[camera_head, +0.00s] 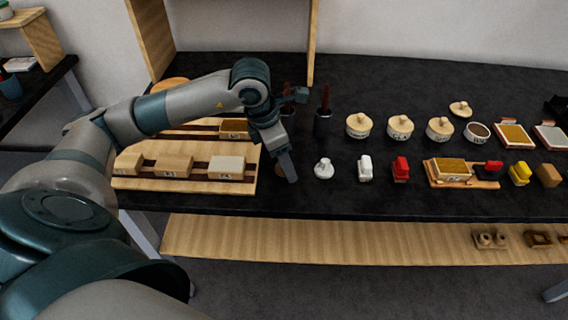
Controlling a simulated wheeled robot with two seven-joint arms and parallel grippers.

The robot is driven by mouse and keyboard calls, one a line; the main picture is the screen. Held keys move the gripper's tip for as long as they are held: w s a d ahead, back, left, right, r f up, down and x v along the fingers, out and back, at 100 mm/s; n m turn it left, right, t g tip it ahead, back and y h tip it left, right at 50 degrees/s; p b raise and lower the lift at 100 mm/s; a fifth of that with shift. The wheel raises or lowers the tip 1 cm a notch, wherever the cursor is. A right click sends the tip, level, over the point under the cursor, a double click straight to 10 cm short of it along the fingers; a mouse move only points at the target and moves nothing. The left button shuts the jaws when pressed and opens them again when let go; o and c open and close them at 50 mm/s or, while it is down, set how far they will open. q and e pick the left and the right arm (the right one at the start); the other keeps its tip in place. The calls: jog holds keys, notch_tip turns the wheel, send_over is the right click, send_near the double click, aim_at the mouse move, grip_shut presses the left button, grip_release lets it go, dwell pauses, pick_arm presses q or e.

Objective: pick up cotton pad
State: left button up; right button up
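A small white rounded piece with a knob on top (323,169) sits on the dark tabletop; it may be the cotton pad, but I cannot tell for sure. My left gripper (288,168) points down at the table just left of this white piece and apart from it. Its fingers are seen edge-on, so their opening does not show. Part of a small brownish round item shows behind the fingers, mostly hidden. My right gripper is not in view.
A wooden tray (240,186) with labelled blocks lies left of the gripper. Dark holders with brushes (323,124) stand behind it. To the right are a white item (365,168), a red item (400,169), lidded pots (400,127) and a wooden box (452,168). The table's front edge is close.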

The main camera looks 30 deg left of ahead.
pick_arm(q)
jog(key=shift+f, duration=0.2)
dwell(0.3)
jog(key=c, duration=1.1)
jog(key=shift+c, duration=0.2)
jog(key=shift+r, duration=0.1)
